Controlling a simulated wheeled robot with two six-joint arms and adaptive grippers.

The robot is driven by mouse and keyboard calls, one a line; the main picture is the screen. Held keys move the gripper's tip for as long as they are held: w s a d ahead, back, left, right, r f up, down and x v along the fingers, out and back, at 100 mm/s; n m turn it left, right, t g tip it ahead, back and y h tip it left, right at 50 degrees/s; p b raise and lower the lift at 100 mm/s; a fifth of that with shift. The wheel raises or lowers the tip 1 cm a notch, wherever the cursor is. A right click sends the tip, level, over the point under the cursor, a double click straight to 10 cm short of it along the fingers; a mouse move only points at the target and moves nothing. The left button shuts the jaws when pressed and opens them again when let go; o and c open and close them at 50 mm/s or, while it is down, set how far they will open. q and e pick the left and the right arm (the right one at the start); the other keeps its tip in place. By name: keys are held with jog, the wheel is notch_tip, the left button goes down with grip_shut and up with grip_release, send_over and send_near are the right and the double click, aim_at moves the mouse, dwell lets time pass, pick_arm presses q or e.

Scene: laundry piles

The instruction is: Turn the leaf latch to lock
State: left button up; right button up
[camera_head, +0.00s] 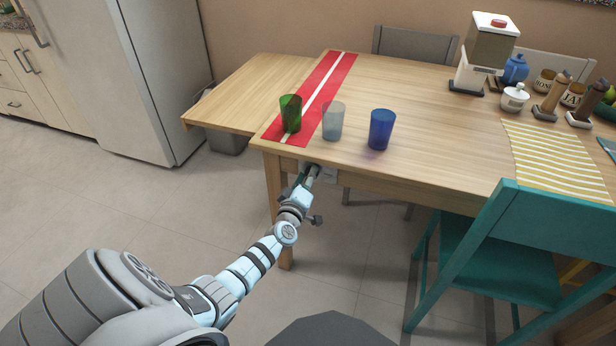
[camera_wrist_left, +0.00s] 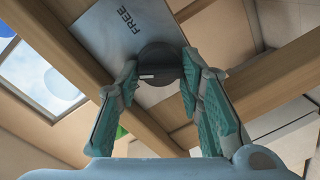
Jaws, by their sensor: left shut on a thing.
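The leaf latch shows in the left wrist view as a dark round knob (camera_wrist_left: 158,66) with a short white mark on its face. It sits on a grey plate (camera_wrist_left: 105,35) marked "FREE" under the table. My left gripper (camera_wrist_left: 158,78) has its teal fingers on both sides of the knob, shut on it. In the head view my left gripper (camera_head: 312,172) reaches under the front edge of the wooden table (camera_head: 440,115), near the raised table leaf (camera_head: 235,95). The latch is mostly hidden there. My right gripper is not in view.
A green cup (camera_head: 290,114) stands on the red runner (camera_head: 322,85); a clear cup (camera_head: 333,121) and a blue cup (camera_head: 381,130) stand nearby. A teal chair (camera_head: 545,240) is at the right. A bin (camera_head: 226,140) stands under the leaf. Floor left of the table is free.

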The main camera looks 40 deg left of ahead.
pick_arm(q)
jog(key=shift+f+n+h+b, duration=0.1)
jog(key=shift+n+h+b, duration=0.3)
jog(key=shift+n, duration=2.6)
jog(key=o, duration=1.1)
jog(key=shift+o, duration=0.2)
jog(key=v, duration=1.2)
